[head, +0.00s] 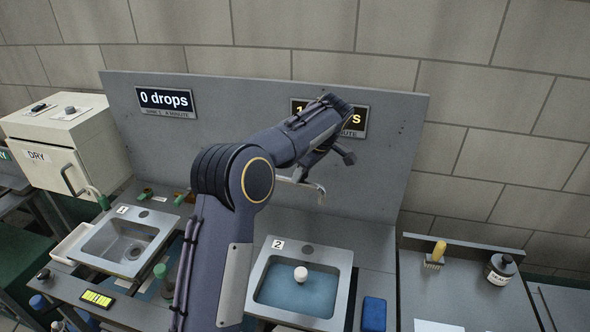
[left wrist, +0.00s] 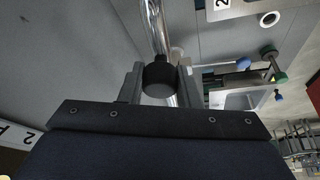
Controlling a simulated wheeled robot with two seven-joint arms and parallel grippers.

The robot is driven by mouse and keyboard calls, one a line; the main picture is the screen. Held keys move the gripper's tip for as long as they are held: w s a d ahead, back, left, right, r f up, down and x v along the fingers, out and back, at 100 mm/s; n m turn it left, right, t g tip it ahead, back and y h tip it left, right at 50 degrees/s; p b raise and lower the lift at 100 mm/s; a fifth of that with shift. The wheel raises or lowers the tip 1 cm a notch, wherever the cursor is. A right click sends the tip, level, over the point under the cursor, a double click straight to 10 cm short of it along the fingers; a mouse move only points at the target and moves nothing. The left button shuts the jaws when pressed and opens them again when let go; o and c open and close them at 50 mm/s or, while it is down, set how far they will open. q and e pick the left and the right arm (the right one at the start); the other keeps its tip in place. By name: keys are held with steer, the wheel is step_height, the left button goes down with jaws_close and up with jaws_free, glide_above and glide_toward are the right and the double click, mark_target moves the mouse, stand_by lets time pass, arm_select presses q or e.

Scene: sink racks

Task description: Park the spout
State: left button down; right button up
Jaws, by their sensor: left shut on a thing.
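The spout (head: 303,184) is a bent chrome pipe. In the head view its curved end shows below my left forearm, above the back of sink 2 (head: 342,290). In the left wrist view the chrome pipe (left wrist: 155,27) runs away from a dark cylindrical piece (left wrist: 159,77) between my left fingers. My left gripper (left wrist: 159,83) is shut on this dark piece of the spout. In the head view my arm mostly hides the gripper. Sink 2 holds blue water and a white round thing (head: 301,273). My right gripper is out of view.
Sink 1 (head: 92,246) is at the left, with a drain showing. A grey backboard (head: 395,140) carries a "0 drops" display (head: 165,101) and a second display (head: 356,121) partly hidden by my arm. A blue sponge-like block (head: 373,314), a brush (head: 436,255) and a dark bottle (head: 500,269) stand right.

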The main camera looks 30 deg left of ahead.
arm_select(q)
steer(key=w, duration=0.1)
steer(key=n, duration=0.1)
steer(key=w, duration=0.1)
steer(key=shift+w+a+g+p, duration=0.25)
steer(key=shift+w+g+p, duration=0.05)
steer(key=shift+w+p, duration=0.05)
steer(key=shift+r, duration=0.1)
steer(key=c, duration=1.5)
jaws_free()
steer(key=o, duration=0.4)
steer(key=shift+w, duration=0.2)
steer(key=shift+o, duration=0.2)
steer(key=shift+s, duration=0.1)
steer(key=v, duration=0.7)
steer(key=shift+r, duration=0.35)
steer(key=shift+d, duration=0.15)
